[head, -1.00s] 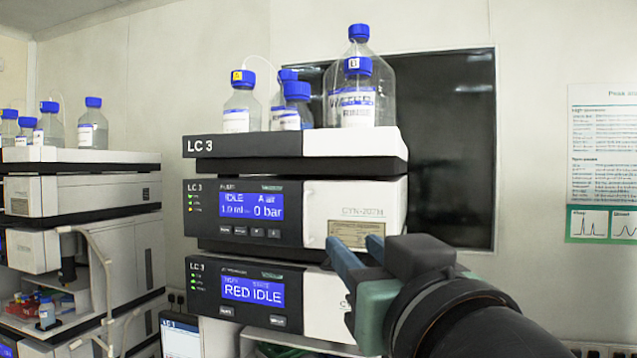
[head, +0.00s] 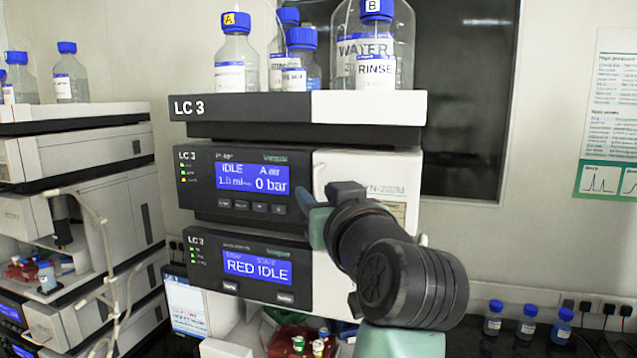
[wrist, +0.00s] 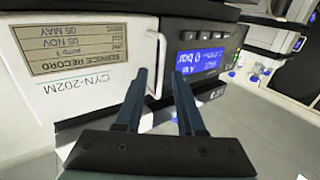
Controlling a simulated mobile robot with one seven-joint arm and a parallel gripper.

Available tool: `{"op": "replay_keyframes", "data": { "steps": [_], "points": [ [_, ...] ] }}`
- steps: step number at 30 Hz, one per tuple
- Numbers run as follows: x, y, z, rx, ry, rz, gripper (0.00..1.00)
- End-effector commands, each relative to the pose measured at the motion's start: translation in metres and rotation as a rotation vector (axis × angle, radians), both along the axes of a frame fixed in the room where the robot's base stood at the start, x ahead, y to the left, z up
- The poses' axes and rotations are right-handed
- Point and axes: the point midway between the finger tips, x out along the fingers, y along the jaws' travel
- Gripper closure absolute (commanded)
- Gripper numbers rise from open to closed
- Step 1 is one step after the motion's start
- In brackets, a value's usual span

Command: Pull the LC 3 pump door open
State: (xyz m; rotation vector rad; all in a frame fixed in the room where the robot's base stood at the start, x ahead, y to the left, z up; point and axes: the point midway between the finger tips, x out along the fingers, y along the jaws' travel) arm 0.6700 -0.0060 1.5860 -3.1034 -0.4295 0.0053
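The LC 3 pump is the upper module (head: 245,205), with a blue screen reading IDLE and 0 bar. Its white door (head: 345,165) is shut, and my arm hides part of it. In the wrist view, upside down, the door (wrist: 85,95) carries a service record label and CYN-202M. A thin pale handle (wrist: 158,45) stands at the door's edge beside the screen. My gripper (head: 312,204) is at the door's screen-side edge. In the wrist view my gripper (wrist: 161,74) is open, and the handle shows in the gap between its fingers. I cannot tell whether they touch it.
Bottles (head: 375,60) stand on the top tray (head: 370,106). Below the pump is a module reading RED IDLE (head: 257,267). Another instrument stack (head: 85,190) stands at the left. Small blue-capped bottles (head: 527,325) stand at the lower right.

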Motion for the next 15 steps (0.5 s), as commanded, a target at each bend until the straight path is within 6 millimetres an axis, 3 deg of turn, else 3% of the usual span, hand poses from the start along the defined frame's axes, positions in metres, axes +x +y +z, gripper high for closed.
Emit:
{"op": "replay_keyframes", "data": {
  "steps": [9, 15],
  "points": [
    [0.0029, 0.0009, -0.0002, -0.001, -0.001, 0.0, 0.62],
    [0.0027, 0.0009, -0.0001, 0.0, -0.001, 0.0, 0.96]
  ]
}}
